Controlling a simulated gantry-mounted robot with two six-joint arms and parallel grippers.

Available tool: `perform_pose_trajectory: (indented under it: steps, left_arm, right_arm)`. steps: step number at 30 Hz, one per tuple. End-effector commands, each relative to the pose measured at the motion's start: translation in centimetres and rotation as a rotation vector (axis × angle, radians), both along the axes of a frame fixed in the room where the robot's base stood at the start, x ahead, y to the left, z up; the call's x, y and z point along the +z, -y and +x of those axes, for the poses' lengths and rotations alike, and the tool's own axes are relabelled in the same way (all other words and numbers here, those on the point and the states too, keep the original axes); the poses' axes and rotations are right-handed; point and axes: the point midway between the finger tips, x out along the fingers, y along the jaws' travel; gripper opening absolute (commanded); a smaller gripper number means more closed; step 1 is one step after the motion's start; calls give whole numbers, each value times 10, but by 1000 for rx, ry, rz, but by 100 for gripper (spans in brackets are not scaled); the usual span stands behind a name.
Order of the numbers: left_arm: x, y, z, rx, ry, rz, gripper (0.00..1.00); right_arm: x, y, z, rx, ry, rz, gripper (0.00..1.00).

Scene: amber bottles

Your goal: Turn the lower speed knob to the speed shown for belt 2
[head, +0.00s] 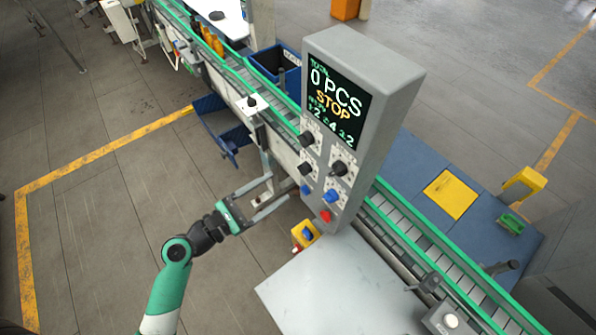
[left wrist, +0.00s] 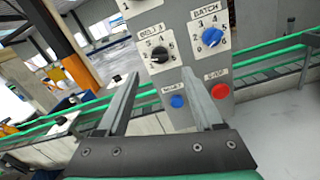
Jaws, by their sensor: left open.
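The grey control panel (head: 383,75) has a dark display (head: 336,103) reading "0 PCS" and "STOP", with a row of digits that looks like 2, 4, 2 below; its small labels are unclear. Black knobs sit below: upper left (head: 306,139), lower left (head: 305,168) and right (head: 338,168). In the left wrist view the lower left black knob (left wrist: 159,54) has a numbered dial; its label is blurred. My left gripper (head: 279,190) is open and empty, left of the panel's lower part. In the left wrist view its fingers (left wrist: 160,74) point at the panel, apart from the knob.
A blue BATCH knob (left wrist: 212,37), a blue button (left wrist: 177,101) and a red STOP button (left wrist: 221,90) are close to the fingers. A green-edged conveyor (head: 430,235) runs behind the panel. A pale table (head: 340,290) stands in front. A yellow box (head: 306,233) is near the panel's foot.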

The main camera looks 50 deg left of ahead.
Motion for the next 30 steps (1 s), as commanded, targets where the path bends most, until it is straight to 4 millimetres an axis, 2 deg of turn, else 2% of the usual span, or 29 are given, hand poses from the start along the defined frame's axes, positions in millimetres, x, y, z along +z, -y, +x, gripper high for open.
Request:
perform_pose_trajectory:
  steps: [3, 9, 14, 21, 30]
  left_arm:
    - [3, 4, 29, -6, 3, 2, 68]
    - [1, 6, 66, -1, 2, 1, 68]
    - [1, 8, 78, 0, 1, 1, 68]
    - [0, 7, 79, 1, 1, 1, 68]
    - [0, 7, 78, 1, 1, 1, 14]
  right_arm:
    - [5, 0, 0, 0, 0, 0, 50]
    - [7, 0, 0, 0, 0, 0, 50]
    - [7, 0, 0, 0, -1, 0, 50]
    - [7, 0, 0, 0, -1, 0, 50]
    - [7, 0, 0, 0, -1, 0, 50]
